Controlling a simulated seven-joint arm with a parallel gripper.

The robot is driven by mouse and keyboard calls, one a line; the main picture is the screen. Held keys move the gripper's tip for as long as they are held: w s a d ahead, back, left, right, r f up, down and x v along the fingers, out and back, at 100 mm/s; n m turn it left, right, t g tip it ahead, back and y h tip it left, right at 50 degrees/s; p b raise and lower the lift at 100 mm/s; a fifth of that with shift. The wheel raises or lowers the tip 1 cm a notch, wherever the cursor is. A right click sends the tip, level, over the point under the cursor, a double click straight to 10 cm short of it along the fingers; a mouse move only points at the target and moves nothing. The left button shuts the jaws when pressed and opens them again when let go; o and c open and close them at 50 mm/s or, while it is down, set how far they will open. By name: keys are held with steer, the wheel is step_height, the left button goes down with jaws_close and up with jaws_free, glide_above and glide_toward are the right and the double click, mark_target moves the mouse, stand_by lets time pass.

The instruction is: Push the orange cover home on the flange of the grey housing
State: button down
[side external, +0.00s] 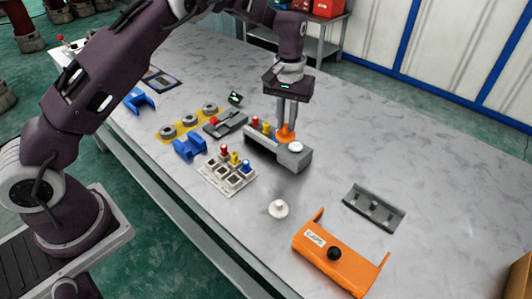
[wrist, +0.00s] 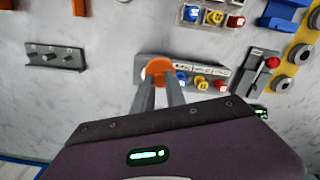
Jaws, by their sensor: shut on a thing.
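The grey housing (side external: 262,142) is a long bar lying on the table, with coloured buttons along its top and a white round part (side external: 295,147) at its near end. It also shows in the wrist view (wrist: 142,77). My gripper (side external: 286,126) points down, shut on the small orange cover (side external: 286,135). In the wrist view the cover (wrist: 158,65) is a round orange disc at the fingertips, over the housing's left end. It is beside the white part in the side view. The flange is hidden, and I cannot tell whether the cover touches it.
A large orange part (side external: 322,262) with a black knob and a grey bracket (side external: 373,209) lie to the right. A white knob (side external: 278,209) stands in front. A button tray (side external: 228,176), blue blocks (side external: 189,148) and a lever unit (side external: 226,124) lie left.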

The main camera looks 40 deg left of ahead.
step_height(320, 180, up, 3)
steer(key=w+d, duration=0.2)
steer(key=w, duration=0.1)
steer(key=shift+s+a+f, duration=0.1)
steer(key=shift+f, duration=1.6)
steer(key=shift+s+a+f, duration=0.1)
steer(key=shift+f, duration=1.6)
steer(key=shift+f, duration=0.6)
stand_by(0.9)
steer(key=c, duration=1.3)
jaws_free()
step_height(320, 180, up, 7)
